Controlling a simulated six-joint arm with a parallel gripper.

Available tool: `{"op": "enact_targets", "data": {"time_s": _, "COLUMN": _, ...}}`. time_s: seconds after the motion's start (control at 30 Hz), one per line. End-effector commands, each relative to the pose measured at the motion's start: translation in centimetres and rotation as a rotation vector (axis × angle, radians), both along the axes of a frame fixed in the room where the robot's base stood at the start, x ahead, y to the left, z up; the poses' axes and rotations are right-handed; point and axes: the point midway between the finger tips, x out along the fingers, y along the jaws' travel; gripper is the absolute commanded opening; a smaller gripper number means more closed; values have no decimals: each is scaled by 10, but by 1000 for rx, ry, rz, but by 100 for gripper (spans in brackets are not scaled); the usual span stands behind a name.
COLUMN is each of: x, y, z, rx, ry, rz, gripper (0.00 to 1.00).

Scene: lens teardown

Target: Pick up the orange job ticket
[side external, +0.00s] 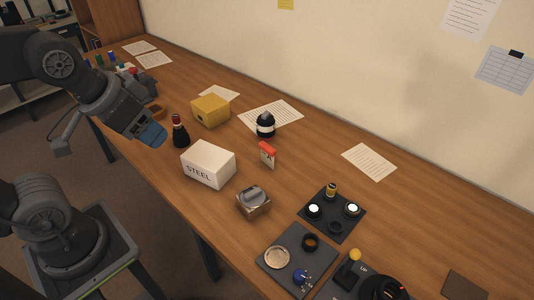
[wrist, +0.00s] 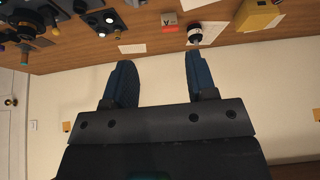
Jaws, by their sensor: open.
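The orange job ticket (side external: 267,149) is a small upright card with an orange top and a pale lower part carrying a dark mark. It stands on the wooden table, right of the white STEEL box. In the wrist view the ticket (wrist: 169,19) shows near the top edge, beyond the fingertips and apart from them. My gripper (side external: 154,136) is at the left, near the table's front edge, well away from the ticket. Its two blue fingers (wrist: 158,68) are spread in the wrist view with nothing between them.
The STEEL box (side external: 208,165), a dark bottle (side external: 180,134) and a yellow box (side external: 210,110) stand between my gripper and the ticket's area. A black-and-white round item (side external: 265,124) stands just behind the ticket. A metal block (side external: 253,202) and dark trays (side external: 333,213) lie nearer the front right.

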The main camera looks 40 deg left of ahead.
Motion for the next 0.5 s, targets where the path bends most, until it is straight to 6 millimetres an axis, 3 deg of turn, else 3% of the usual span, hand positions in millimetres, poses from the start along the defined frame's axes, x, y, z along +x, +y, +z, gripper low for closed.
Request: {"op": "enact_targets", "data": {"time_s": 0.5, "x": 4, "y": 0, "z": 2, "rx": 9, "ry": 6, "rz": -18, "gripper": 51}}
